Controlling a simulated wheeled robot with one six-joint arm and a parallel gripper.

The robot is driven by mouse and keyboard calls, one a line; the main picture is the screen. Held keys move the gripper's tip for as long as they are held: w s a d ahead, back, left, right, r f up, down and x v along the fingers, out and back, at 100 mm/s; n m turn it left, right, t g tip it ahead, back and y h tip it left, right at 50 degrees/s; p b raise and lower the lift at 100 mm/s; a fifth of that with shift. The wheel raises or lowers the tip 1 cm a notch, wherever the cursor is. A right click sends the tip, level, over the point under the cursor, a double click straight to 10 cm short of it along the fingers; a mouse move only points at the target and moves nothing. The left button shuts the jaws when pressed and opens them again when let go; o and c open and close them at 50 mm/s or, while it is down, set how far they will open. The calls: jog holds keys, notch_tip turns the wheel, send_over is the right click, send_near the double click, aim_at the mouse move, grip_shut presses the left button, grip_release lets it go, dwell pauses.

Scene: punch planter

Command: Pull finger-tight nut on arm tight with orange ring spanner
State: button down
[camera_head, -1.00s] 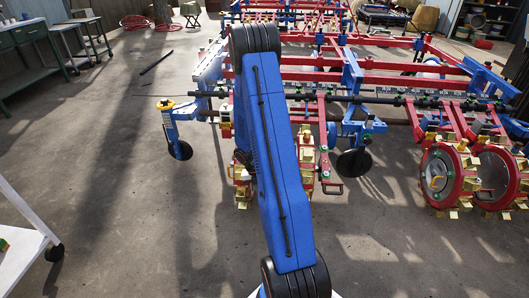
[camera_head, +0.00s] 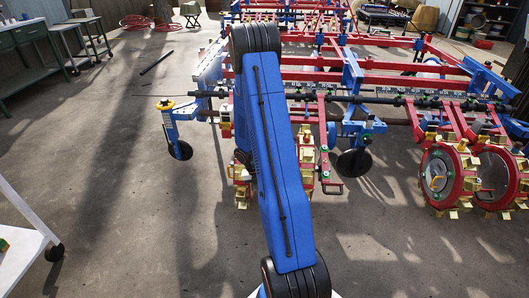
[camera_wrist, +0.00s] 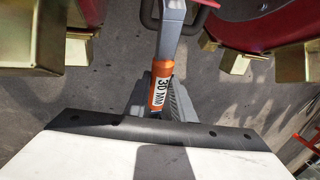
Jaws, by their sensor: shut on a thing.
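In the wrist view my gripper (camera_wrist: 163,97) is shut on the orange ring spanner (camera_wrist: 162,75). Its orange band carries a white size label, which seems to read "30 MM". A grey bar, seemingly the spanner's shank, runs up from the band towards the top edge. I cannot make out the ring end, the nut or whether they touch. In the head view my blue arm reaches towards the planter (camera_head: 400,79) and hides my gripper and the spanner.
In the wrist view brass-coloured paddles (camera_wrist: 82,45) and red wheel parts (camera_wrist: 280,22) stand close on both sides. A dark curved handle (camera_wrist: 150,14) is near the top. In the head view a white trolley (camera_head: 22,250) stands at left; the floor between is clear.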

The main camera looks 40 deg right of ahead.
jog(key=shift+s+a+r, duration=0.15)
jog(key=shift+a+r, duration=0.05)
jog(key=shift+r, duration=0.45)
jog(key=shift+s+a+r, duration=0.15)
jog(key=shift+a+r, duration=0.05)
jog(key=shift+r, duration=0.4)
jog(key=shift+s+a+r, duration=0.2)
jog(key=shift+r, duration=0.6)
jog(key=shift+s+a+r, duration=0.2)
jog(key=shift+a+r, duration=0.05)
jog(key=shift+r, duration=0.5)
jog(key=shift+s+a+r, duration=0.2)
jog(key=shift+r, duration=0.6)
jog(key=shift+s+d, duration=0.2)
jog(key=shift+r, duration=0.1)
notch_tip(320, 180, up, 8)
jog(key=s+a, duration=0.2)
jog(key=shift+a, duration=0.25)
dwell(0.7)
